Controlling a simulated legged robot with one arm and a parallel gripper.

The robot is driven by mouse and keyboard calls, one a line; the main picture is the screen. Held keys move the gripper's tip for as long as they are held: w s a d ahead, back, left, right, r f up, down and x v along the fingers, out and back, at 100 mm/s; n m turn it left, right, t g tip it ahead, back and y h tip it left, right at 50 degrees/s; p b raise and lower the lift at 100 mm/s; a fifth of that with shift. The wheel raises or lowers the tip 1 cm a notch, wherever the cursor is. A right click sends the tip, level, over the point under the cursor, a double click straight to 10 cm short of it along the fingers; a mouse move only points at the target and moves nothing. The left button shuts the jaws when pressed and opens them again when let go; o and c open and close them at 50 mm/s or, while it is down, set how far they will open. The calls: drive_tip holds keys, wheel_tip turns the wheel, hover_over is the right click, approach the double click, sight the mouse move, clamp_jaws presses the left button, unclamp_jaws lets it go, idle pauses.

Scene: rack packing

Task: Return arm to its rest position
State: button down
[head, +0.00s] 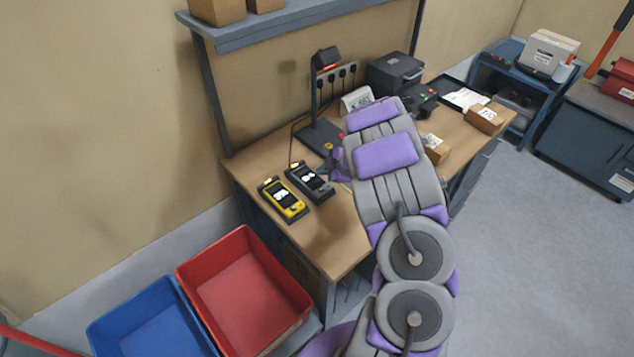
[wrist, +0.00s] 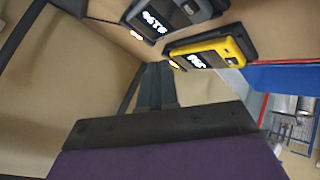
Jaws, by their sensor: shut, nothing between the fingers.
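My arm reaches up over the workbench (head: 335,245) in the head view, its purple and grey links covering part of the bench. My gripper shows in the wrist view (wrist: 154,85), its dark fingers together with nothing between them. In the head view the gripper is mostly hidden behind the arm. A yellow handheld device (head: 283,200) and a dark handheld device (head: 311,182) lie in cradles on the bench, left of the arm. The yellow one (wrist: 215,52) and the dark one (wrist: 170,15) also show at the top of the wrist view.
A black lamp-like stand (head: 318,100) and a printer (head: 394,72) stand at the back of the bench. Small cartons (head: 484,120) lie on its right. A red bin (head: 245,290) and a blue bin (head: 150,322) sit at lower left. A shelf (head: 280,22) hangs above. Floor at right is clear.

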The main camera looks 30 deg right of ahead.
drive_tip(key=w+d+r+m+h+b, duration=0.1)
drive_tip(key=d+r+m+h, duration=0.15)
drive_tip(key=r, duration=0.35)
drive_tip(key=w+d+r+m+h, duration=0.1)
drive_tip(key=d+r+h, duration=0.25)
drive_tip(key=r, duration=0.25)
drive_tip(key=s+a+r+m+g+h+b, duration=0.1)
drive_tip(key=s+a+r+m+g+h, duration=0.15)
drive_tip(key=s+r+m+h, duration=0.5)
drive_tip(key=s+a+f+m+g+y+b, duration=0.2)
drive_tip(key=s+a+g+y, duration=0.6)
drive_tip(key=s+a, duration=2.4)
drive_tip(key=s+y, duration=0.2)
drive_tip(key=s, duration=0.1)
drive_tip(key=shift+f, duration=0.4)
drive_tip(key=shift+d, duration=0.15)
